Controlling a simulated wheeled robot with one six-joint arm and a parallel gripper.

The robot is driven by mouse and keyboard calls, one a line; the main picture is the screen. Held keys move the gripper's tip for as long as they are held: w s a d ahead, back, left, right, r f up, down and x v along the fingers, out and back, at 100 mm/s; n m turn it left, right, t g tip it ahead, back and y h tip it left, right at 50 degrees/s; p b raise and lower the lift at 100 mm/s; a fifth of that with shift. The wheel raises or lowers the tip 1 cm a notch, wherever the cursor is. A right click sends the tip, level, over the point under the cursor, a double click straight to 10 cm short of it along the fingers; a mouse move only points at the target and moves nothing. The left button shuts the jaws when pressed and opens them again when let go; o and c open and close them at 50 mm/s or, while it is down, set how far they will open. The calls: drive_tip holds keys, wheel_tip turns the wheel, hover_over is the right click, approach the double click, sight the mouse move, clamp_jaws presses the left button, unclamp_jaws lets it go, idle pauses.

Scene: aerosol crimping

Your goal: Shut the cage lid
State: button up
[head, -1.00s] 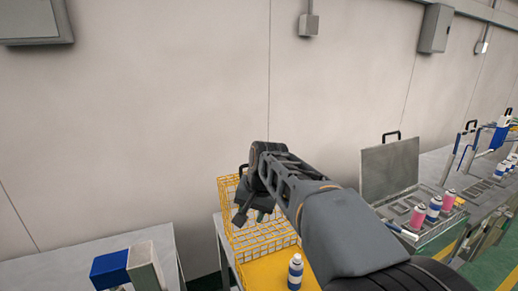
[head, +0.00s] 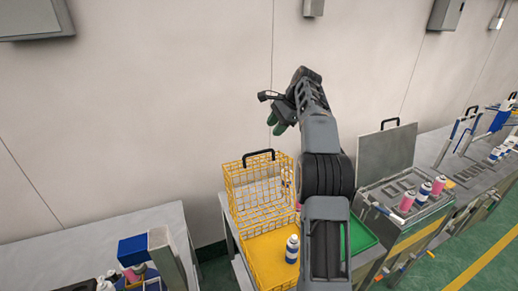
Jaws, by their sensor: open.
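The yellow wire cage (head: 262,250) stands on a table below and left of my arm. Its mesh lid (head: 250,188) is raised at the back, with a black handle (head: 258,154) along its top edge. A white can with a blue band (head: 292,248) stands on the cage's yellow floor. My gripper (head: 276,123) is in front of the wall, above and a little right of the handle in the picture, apart from it. It is open and holds nothing. My arm hides part of the cage's right side.
A green tray (head: 362,236) lies right of the cage, partly behind my arm. Further right, a grey case (head: 386,150) has its lid up, with pink and blue cans by it. A grey table (head: 100,245) with a blue block stands left.

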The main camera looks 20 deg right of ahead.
drive_tip(key=x, duration=1.2)
clamp_jaws()
idle(0.3)
